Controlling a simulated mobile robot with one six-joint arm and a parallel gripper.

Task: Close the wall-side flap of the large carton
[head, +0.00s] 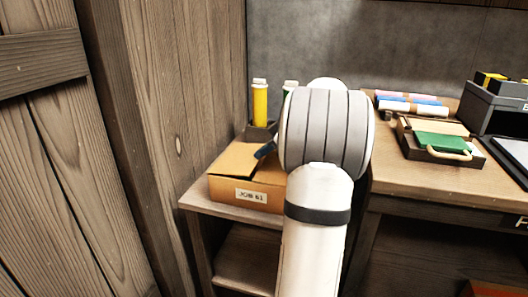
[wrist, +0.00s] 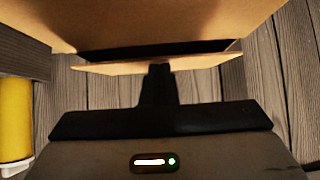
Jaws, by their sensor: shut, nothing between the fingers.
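The large carton (head: 247,197), labelled "JOB 61", stands on a low wooden shelf in the head view. A tan top panel (head: 235,160) shows on its left, and my arm hides its right part. In the wrist view the carton (wrist: 150,22) fills the upper middle. A flap (wrist: 200,63) shows there as a thin tan strip, with a dark gap between it and the carton body. My gripper (wrist: 159,70) is shut and empty, its tips at the flap's near edge; I cannot tell whether they touch. In the head view my gripper (head: 265,151) is a small dark shape over the carton top.
A yellow bottle (head: 260,104) stands in a dark holder behind the carton; a yellow bottle (wrist: 15,120) is at the wrist view's left edge. A plank wall (head: 190,110) is close on the left. A workbench (head: 430,180) with a green-topped tray (head: 440,141) stands right.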

